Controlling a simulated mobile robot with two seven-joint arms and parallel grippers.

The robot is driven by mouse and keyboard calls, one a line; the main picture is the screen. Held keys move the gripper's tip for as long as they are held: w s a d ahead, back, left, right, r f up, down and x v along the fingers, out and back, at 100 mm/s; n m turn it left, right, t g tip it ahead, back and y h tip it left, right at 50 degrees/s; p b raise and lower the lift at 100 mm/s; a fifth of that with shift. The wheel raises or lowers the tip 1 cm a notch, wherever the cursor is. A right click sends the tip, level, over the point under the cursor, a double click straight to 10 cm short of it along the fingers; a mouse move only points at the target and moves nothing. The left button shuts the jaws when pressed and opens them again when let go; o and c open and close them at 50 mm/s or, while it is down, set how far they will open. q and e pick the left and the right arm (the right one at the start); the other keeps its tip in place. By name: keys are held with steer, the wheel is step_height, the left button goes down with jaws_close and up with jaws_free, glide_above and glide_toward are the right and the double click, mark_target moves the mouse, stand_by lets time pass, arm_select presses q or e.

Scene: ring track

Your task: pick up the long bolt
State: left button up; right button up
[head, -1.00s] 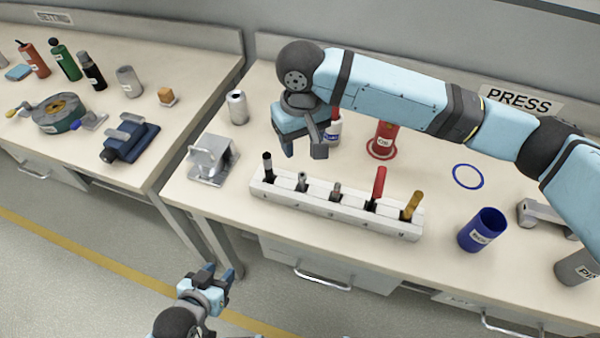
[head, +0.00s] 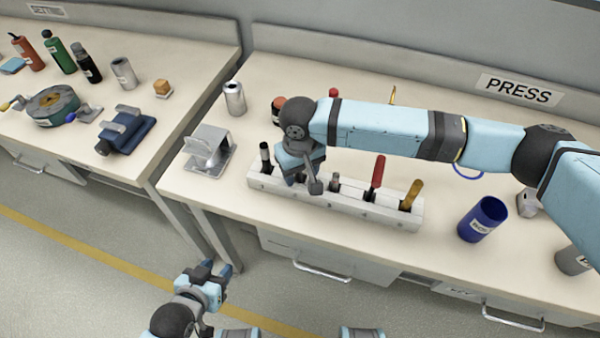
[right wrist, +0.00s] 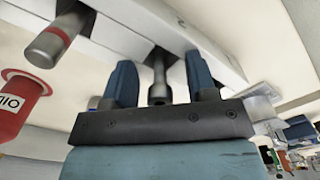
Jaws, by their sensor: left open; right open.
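A white slotted rack (head: 347,208) stands on the bench with several upright pieces in it. My right gripper (head: 303,183) is open and low over the rack's second slot from the left. In the right wrist view a grey bolt-like piece with a socketed end (right wrist: 158,85) stands between its open fingers, with gaps on both sides. A grey piece with a red band (right wrist: 58,40) stands in a neighbouring slot; it shows in the head view (head: 335,184). I cannot tell for sure which is the long bolt. My left gripper (head: 214,272) is open and empty, in front of the bench.
The rack also holds a black-topped piece (head: 265,155), a red-handled tool (head: 377,171) and a yellow-handled tool (head: 411,192). A metal stand (head: 208,149) is left of the rack, a blue cup (head: 483,218) right of it. My right arm hides part of the bench behind.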

jaws_close()
steer(key=shift+r, duration=0.15)
